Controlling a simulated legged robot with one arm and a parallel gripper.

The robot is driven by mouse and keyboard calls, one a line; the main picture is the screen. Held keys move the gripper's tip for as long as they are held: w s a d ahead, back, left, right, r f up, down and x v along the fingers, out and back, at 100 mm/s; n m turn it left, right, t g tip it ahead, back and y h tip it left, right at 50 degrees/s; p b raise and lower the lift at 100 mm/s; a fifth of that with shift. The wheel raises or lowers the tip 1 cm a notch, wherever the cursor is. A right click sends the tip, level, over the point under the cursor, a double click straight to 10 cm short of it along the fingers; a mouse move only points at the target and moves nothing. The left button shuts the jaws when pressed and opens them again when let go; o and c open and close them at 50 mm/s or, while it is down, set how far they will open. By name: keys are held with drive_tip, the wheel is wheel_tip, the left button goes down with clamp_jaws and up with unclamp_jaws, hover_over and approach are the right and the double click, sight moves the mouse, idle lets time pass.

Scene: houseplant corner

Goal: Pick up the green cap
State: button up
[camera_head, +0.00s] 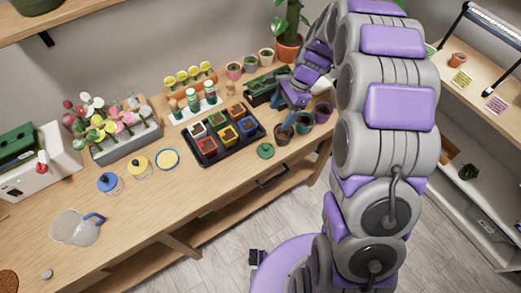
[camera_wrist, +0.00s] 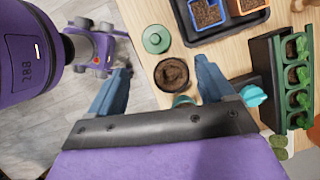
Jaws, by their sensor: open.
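The green cap (camera_head: 265,150) is a small round green disc with a raised knob. It lies flat on the wooden table near the front edge, right of the black tray. In the wrist view the green cap (camera_wrist: 155,39) lies just beyond my fingertips, apart from them. My gripper (camera_wrist: 163,66) is open, with its blue fingers spread and nothing held between them. A round pot of brown soil (camera_wrist: 172,75) shows between and below the fingers. In the head view my gripper (camera_head: 291,103) is above the pots, behind and right of the cap; its fingertips are hard to make out.
A black tray (camera_head: 190,143) of coloured square pots stands left of the cap. A dark pot (camera_head: 283,136), a blue pot (camera_head: 304,123) and a purple pot (camera_head: 323,111) stand to its right. Yellow and blue lidded jars stand farther left.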

drive_tip(key=b, duration=0.1)
approach(267, 146)
drive_tip(key=x, duration=0.2)
drive_tip(key=b+x, duration=0.1)
drive_tip(key=x, duration=0.3)
drive_tip(key=shift+w+a+r, duration=0.15)
drive_tip(key=shift+w+a, duration=0.2)
drive_tip(key=shift+s+d+f+b, duration=0.1)
drive_tip(key=shift+d+f+b, duration=0.2)
drive_tip(key=shift+d+b, duration=0.1)
drive_tip(key=f, duration=0.1)
drive_tip(key=f+b, duration=0.1)
drive_tip(key=f, duration=0.2)
drive_tip(key=shift+s+d+b, duration=0.1)
drive_tip(key=shift+s+b, duration=0.2)
drive_tip(key=shift+s, duration=0.05)
drive_tip(key=shift+a+f, duration=0.1)
drive_tip(key=shift+a, duration=0.75)
drive_tip(key=shift+c, duration=0.2)
drive_tip(key=shift+d, duration=0.1)
drive_tip(key=shift+c, duration=1.4)
drive_tip(key=shift+d, duration=0.35)
drive_tip(key=c, duration=0.5)
